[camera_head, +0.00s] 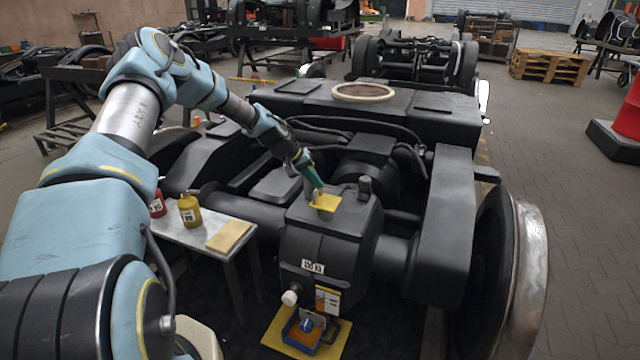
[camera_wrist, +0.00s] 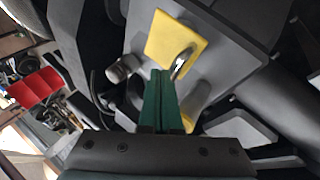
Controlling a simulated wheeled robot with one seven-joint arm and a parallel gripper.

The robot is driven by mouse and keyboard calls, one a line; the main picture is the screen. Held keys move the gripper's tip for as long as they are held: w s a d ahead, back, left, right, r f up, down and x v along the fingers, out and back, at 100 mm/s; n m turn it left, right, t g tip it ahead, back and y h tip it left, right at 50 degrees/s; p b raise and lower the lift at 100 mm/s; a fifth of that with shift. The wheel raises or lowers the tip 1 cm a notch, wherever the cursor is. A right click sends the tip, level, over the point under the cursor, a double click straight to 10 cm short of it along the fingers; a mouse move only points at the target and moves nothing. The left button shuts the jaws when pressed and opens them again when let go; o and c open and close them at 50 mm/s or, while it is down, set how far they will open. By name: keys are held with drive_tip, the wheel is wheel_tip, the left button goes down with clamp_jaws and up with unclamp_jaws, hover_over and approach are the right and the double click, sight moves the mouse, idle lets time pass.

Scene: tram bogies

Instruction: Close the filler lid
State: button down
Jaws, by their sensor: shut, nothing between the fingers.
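The filler lid (camera_head: 325,203) is a small yellow plate on top of the dark gearbox housing (camera_head: 330,228). In the wrist view the yellow lid (camera_wrist: 168,38) shows as a square with a bent metal handle (camera_wrist: 182,63) at its lower right edge. A second yellow piece (camera_wrist: 199,122) shows below it, partly hidden behind my fingers. My gripper (camera_head: 318,187) is right at the lid. In the wrist view my gripper (camera_wrist: 160,73) has its green fingers together and empty, their tips beside the handle. I cannot tell whether they touch it, or how far the lid is tilted.
A dark knob (camera_head: 365,186) stands beside the lid on the housing. A side table (camera_head: 207,238) at the left holds a red bottle (camera_head: 157,204) and a yellow bottle (camera_head: 189,210). A blue-orange tray (camera_head: 305,338) lies below the housing. A large wheel (camera_head: 520,265) stands at the right.

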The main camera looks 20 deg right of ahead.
drive_tip(key=shift+w+a+f, duration=0.15)
drive_tip(key=shift+a+f, duration=0.05)
idle(0.5)
drive_tip(key=shift+d, duration=0.1)
